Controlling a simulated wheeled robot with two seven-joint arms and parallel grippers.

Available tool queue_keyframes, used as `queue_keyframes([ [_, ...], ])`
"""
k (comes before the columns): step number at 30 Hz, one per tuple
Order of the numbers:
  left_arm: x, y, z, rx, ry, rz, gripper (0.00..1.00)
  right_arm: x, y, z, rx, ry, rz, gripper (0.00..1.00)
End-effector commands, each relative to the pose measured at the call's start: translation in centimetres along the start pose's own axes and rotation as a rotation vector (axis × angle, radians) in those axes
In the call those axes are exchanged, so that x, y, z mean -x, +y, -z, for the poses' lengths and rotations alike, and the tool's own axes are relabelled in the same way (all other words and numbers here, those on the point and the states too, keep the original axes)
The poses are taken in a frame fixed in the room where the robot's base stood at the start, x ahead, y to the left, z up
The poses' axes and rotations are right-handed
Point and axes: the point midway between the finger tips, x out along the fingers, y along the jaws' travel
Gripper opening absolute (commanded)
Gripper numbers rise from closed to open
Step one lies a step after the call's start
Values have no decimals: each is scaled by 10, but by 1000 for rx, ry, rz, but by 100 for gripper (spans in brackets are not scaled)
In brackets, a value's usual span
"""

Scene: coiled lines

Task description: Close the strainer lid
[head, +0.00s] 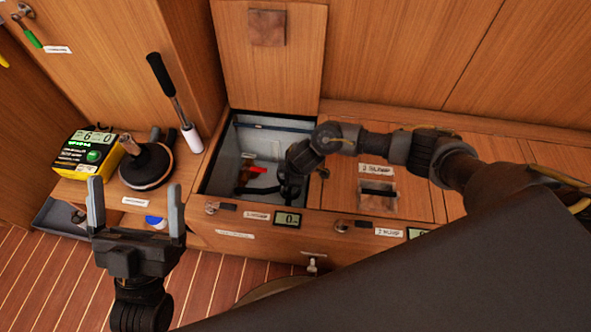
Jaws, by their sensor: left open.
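A wooden hatch lid (283,82) with a square brown patch stands raised against the back wall. Below it is an open grey-walled compartment (221,165) in the bench. A red handle (257,169) and dark fittings show inside it. No separate strainer lid can be made out, and part of the inside is hidden by my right arm. My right gripper (290,188) reaches down into the compartment on its right side; its fingers are too dark to read. My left gripper (135,190) is open and empty, in front of the left shelf.
A second hatch (407,179) beside the compartment is closed. Small displays (288,219) and latches (222,208) line the bench front. On the left shelf are a yellow meter (84,152), a black round-based tool (147,166) and a black-handled rod (172,92). Plank floor (30,270) lies clear at lower left.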

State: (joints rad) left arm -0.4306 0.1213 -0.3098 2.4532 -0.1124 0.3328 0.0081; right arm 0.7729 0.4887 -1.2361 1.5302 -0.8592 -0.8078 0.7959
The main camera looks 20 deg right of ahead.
Motion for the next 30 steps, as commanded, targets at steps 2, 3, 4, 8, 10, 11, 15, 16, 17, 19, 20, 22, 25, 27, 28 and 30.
queue_keyframes([
  [2,0,0,0,-1,3,1,100,-1,-1,1,3,0,-3,0],
  [3,0,0,0,-1,4,1,100,-1,-1,1,4,0,-4,0],
  [4,0,0,0,-1,4,1,100,-1,-1,1,4,-1,-4,0],
  [8,0,0,0,-1,4,1,100,0,0,1,4,-1,-4,0],
  [10,0,0,0,-1,4,1,100,0,0,0,3,-1,-4,0],
  [11,0,0,0,-1,4,1,100,0,0,0,3,-1,-4,0],
  [15,-1,0,1,-1,3,0,100,0,0,0,3,-1,-4,0],
  [16,-1,0,1,-1,0,-1,100,1,0,1,3,-1,-4,0],
  [17,-2,1,0,1,-7,-3,100,2,0,1,2,-1,-4,0],
  [19,-2,4,-5,8,-62,-9,100,5,2,2,2,-1,-4,0],
  [20,-2,6,-8,10,-88,-14,100,7,2,2,3,-1,-4,0],
  [22,-2,10,-14,17,-157,-26,100,11,4,4,3,-1,-4,0],
  [25,0,18,-26,26,-284,-51,100,18,6,6,3,-1,-4,0],
  [27,4,25,-35,32,-382,-70,100,23,8,8,2,-1,-4,0],
  [28,7,23,-42,28,-424,-66,100,24,8,8,2,-1,-4,0],
  [30,14,18,-55,18,-524,-52,100,27,9,9,3,-1,-4,0],
])
